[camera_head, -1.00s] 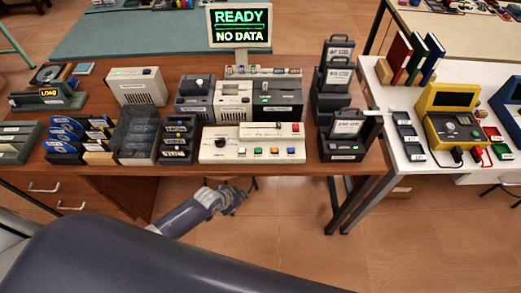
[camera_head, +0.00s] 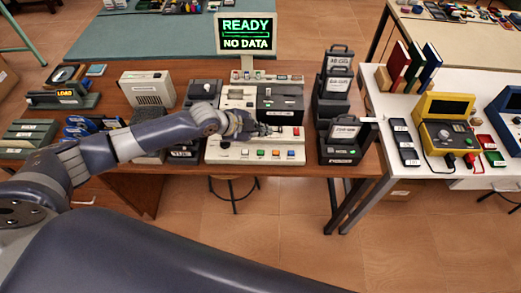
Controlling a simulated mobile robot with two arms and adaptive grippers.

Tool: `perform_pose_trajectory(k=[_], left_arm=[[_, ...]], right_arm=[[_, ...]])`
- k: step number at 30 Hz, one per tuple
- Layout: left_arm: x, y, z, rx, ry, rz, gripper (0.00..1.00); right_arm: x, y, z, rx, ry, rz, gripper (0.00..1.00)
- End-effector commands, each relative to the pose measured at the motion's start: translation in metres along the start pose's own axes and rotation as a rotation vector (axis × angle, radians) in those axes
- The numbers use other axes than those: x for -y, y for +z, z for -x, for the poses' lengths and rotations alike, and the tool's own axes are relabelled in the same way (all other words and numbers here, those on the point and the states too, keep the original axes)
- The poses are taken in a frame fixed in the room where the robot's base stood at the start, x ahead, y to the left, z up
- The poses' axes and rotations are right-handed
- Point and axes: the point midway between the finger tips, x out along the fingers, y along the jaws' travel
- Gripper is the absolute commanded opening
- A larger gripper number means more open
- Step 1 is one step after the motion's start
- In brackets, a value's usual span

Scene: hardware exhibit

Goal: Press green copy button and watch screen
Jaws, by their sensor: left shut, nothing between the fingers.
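The white control panel (camera_head: 222,154) lies at the front of the brown table, with a row of small coloured buttons (camera_head: 260,153) along its front edge. The screen (camera_head: 246,34) at the back reads "READY" and "NO DATA" in green and white on black. My left gripper (camera_head: 266,131) is shut and empty, over the panel's upper part behind the button row. Its arm and hand hide the panel's left part and dial. I cannot tell whether the fingertips touch the panel. My right gripper is not in view.
Grey and white machine blocks (camera_head: 237,97) stand just behind the panel. Black cartridge units (camera_head: 340,143) stand to its right, and a beige speaker box (camera_head: 148,88) at the back left. A white table (camera_head: 403,180) with a yellow device (camera_head: 449,133) is at the right.

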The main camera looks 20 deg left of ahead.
Motion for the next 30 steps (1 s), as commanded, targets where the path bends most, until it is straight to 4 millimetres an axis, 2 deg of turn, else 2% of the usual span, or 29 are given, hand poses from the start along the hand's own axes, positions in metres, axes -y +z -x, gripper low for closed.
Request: perform_pose_trajectory(k=[11,16,20,30], left_arm=[[0.001,0.0,0.0,-0.001,-0.001,-0.002,0.0],[-0.003,0.004,-0.005,-0.001,-0.001,-0.002,0.0],[-0.01,0.01,-0.014,-0.001,0.0,-0.002,0.0],[-0.034,0.035,-0.048,0.0,-0.001,-0.001,0.0]], right_arm=[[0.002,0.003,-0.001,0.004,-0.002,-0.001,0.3],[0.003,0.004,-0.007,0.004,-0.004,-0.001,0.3],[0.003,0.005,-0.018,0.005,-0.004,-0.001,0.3],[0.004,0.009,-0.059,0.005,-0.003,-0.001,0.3]])
